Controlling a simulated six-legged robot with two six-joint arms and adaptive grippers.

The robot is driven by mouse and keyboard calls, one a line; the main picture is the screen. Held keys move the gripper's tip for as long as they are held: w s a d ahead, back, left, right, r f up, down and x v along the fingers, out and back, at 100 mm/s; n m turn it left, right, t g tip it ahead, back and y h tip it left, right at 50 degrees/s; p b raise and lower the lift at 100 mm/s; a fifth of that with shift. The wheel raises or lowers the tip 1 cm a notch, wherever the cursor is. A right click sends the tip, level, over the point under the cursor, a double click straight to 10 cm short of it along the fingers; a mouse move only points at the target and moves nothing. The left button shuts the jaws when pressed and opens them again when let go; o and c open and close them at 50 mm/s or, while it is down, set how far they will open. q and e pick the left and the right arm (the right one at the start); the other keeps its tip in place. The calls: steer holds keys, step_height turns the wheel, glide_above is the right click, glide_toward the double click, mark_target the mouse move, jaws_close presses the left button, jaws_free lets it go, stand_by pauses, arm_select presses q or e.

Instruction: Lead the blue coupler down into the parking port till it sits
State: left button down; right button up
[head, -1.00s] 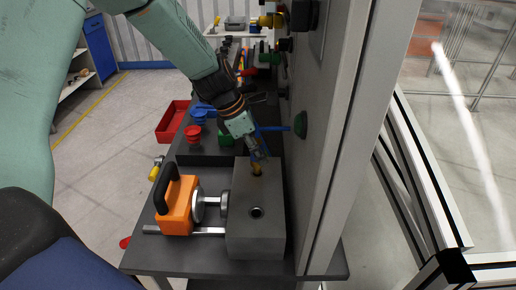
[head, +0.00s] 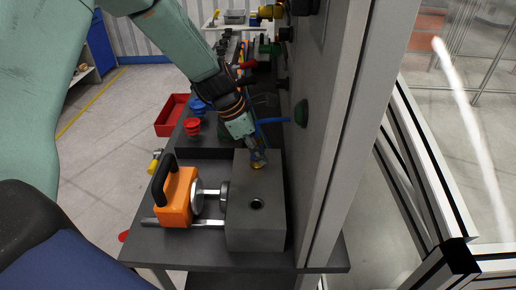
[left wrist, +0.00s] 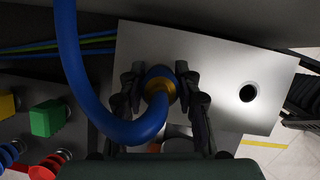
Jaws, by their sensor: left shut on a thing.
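The blue coupler, with a blue hose (left wrist: 72,60) curving from its top, stands between the fingers of my left gripper (head: 258,158). In the left wrist view the fingers of my left gripper (left wrist: 165,92) close on it from both sides. A brass ring (left wrist: 160,75) shows around the coupler. In the head view a brass collar (head: 257,166) shows at the top of the grey block (head: 255,232), right under the fingertips. The port under the coupler is hidden, so I cannot tell how deep it sits. My right gripper is not in view.
An open round hole (head: 257,204) lies nearer on the same block. An orange clamp with a black handle (head: 176,196) stands left of the block. A grey wall panel (head: 330,150) rises close on the right.

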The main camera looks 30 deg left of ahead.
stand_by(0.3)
arm_select(q)
steer(key=c, duration=0.9)
jaws_free()
steer(key=shift+o, duration=0.2)
steer(key=shift+f, duration=0.1)
steer(key=v, duration=1.2)
